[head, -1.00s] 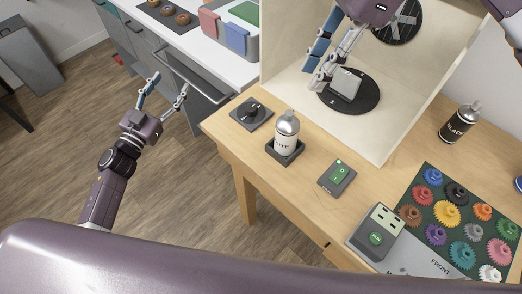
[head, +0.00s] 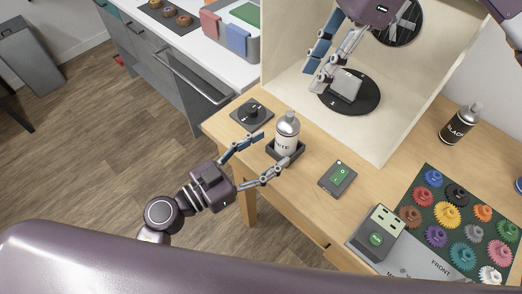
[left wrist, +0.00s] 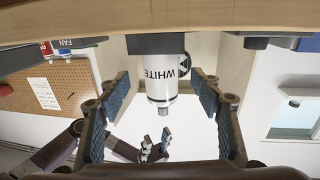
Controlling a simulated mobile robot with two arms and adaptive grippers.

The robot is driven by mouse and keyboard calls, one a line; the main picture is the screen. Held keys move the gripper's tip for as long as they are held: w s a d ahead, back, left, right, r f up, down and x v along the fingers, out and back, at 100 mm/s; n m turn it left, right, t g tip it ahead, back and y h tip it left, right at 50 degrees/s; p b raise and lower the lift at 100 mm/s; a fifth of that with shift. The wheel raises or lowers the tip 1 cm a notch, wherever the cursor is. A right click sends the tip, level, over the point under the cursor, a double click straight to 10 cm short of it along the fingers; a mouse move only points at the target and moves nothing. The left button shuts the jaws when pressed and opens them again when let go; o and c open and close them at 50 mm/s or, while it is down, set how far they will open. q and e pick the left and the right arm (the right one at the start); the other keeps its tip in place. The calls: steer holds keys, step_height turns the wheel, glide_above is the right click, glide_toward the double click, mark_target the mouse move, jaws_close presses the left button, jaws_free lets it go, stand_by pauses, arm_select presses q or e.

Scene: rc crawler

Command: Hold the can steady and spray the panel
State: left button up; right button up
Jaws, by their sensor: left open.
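The white spray can (head: 287,128), labelled WHITE, stands upright in a dark square holder (head: 272,150) near the table's front left edge. My left gripper (head: 274,150) is open, with its fingers reaching toward the can from the front left. The left wrist view shows the can (left wrist: 160,82) between the two blue-padded fingers, with gaps on both sides. The grey panel (head: 346,84) is on a black turntable (head: 366,103) inside the booth. My right gripper (head: 314,80) has its fingertips beside the panel's left edge; whether it touches or grips it is unclear.
The pale booth (head: 385,135) stands behind the can. A dial box (head: 252,114), a green switch box (head: 338,178) and a gear board (head: 449,215) are on the table.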

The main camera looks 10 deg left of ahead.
mark_target(288, 137)
arm_select(q)
steer(key=x, duration=0.6)
steer(key=shift+w+d, duration=0.2)
steer(key=shift+w, duration=0.1)
steer(key=shift+c, duration=0.5)
steer(key=c, duration=1.3)
arm_select(e)
jaws_close()
steer(key=shift+f, duration=0.1)
